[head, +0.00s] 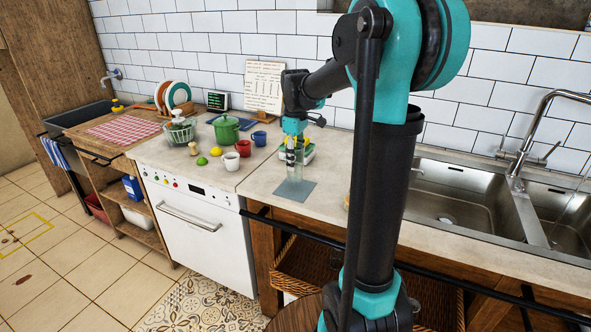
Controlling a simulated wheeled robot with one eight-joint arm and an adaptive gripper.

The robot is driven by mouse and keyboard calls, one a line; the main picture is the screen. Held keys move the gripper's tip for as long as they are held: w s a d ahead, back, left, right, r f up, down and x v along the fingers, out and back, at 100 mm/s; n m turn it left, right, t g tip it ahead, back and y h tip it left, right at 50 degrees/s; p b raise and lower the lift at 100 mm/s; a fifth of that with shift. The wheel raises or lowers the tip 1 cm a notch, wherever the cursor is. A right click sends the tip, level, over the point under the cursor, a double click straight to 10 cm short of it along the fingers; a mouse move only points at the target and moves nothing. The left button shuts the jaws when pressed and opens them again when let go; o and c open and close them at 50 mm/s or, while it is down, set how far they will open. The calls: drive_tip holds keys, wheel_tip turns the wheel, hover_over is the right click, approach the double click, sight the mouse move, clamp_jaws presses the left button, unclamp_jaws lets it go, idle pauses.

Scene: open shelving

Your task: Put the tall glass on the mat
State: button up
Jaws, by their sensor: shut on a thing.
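The mat (295,191) is a flat grey-blue rectangle on the pale countertop, near its front edge. My gripper (294,145) points down over the far part of the mat. It is shut on the tall glass (295,165), which is clear and looks upright. The glass is in front of the mat's far edge in the head view. I cannot tell whether its base touches the mat or hangs just above it.
A green and white container (308,152) stands close behind the glass. Red (243,148), white (231,161) and blue (259,138) mugs and a green pot (226,129) stand to the left. A sink (455,193) lies right. The counter left of the mat is clear.

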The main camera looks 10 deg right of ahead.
drive_tip(key=shift+f, duration=1.9)
drive_tip(key=shift+f, duration=0.1)
drive_tip(key=o, duration=1.3)
wheel_tip(320, 180, up, 12)
drive_tip(key=shift+r, duration=0.15)
